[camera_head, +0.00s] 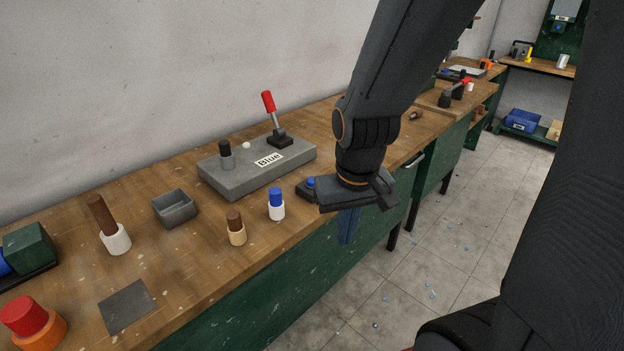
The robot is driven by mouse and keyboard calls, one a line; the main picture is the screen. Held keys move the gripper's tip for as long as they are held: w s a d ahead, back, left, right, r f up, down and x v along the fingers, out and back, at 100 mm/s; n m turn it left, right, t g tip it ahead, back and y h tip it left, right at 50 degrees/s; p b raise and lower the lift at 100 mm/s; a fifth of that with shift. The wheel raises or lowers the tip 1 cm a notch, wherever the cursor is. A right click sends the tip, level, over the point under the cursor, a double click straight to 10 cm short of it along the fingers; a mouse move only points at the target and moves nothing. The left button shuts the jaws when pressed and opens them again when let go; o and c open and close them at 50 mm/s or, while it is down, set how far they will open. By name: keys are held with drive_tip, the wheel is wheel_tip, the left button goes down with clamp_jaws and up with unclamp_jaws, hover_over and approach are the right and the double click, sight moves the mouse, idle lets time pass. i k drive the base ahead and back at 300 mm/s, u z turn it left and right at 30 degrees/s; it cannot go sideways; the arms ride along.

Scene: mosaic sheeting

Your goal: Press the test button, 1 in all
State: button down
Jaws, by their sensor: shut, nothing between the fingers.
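A small dark box with a blue button (309,183) sits near the front edge of the workbench; its right side is close behind my gripper in the picture. A grey panel (230,182) labelled "Blue" stands behind it, with a white round knob (246,145), a black-topped peg (225,154) and a red-handled lever (268,104). No button is marked as the test button, so I cannot tell which it is. My gripper (347,238) points down with blue fingers shut and empty, in front of the bench's front edge, right of the blue button.
The workbench (195,270) carries a blue-topped white cylinder (276,208), a brown-topped peg (236,230), a grey open bin (175,208), a brown-and-white cylinder (112,229) and a dark plate (127,306). Tiled floor (440,260) is open to the right.

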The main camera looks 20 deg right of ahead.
sight(310, 181)
drive_tip(key=u, duration=2)
drive_tip(key=k, duration=0.6)
drive_tip(key=z, duration=1.05)
